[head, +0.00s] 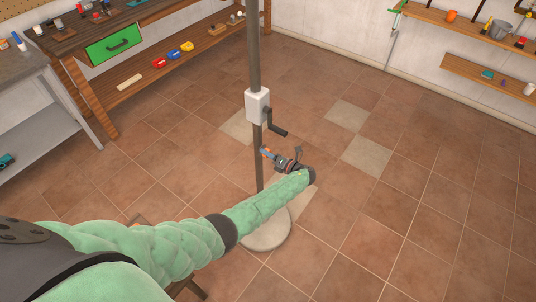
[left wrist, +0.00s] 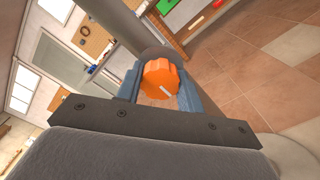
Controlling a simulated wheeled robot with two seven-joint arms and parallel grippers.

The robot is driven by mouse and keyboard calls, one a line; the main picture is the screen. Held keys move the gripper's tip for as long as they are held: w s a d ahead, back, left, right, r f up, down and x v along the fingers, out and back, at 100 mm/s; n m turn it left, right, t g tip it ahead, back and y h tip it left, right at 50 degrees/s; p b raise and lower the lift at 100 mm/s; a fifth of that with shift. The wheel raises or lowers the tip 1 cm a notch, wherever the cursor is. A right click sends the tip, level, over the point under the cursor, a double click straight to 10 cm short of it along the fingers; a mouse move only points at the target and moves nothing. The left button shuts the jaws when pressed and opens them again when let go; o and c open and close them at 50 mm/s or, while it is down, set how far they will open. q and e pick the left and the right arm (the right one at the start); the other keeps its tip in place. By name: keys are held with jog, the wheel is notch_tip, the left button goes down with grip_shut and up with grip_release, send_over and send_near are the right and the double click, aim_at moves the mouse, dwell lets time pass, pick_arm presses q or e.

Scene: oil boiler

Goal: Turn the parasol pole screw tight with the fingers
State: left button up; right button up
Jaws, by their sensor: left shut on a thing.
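The parasol pole (head: 254,55) stands upright on a round pale base (head: 266,235). A white crank housing (head: 257,105) with a dark crank handle (head: 275,124) sits on the pole. The orange pole screw (left wrist: 160,78) shows between the two blue-grey fingers of my left gripper (left wrist: 160,90) in the left wrist view. It has a ribbed rim and a white mark on its face. In the head view my left gripper (head: 268,154) is at the pole, below the crank housing, shut on the screw. The screw is mostly hidden there. My right gripper is not in view.
A wooden workbench (head: 70,40) with a green drawer (head: 113,44) stands at the upper left, beside a grey table (head: 25,66). Wall shelves (head: 480,30) hang at the upper right. The tiled floor (head: 420,200) right of the pole is clear.

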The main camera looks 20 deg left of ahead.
pick_arm(q)
jog(key=o, duration=1)
jog(key=shift+d, duration=0.1)
jog(key=b+v, duration=0.3)
jog(key=v, duration=0.4)
jog(key=shift+d, duration=0.3)
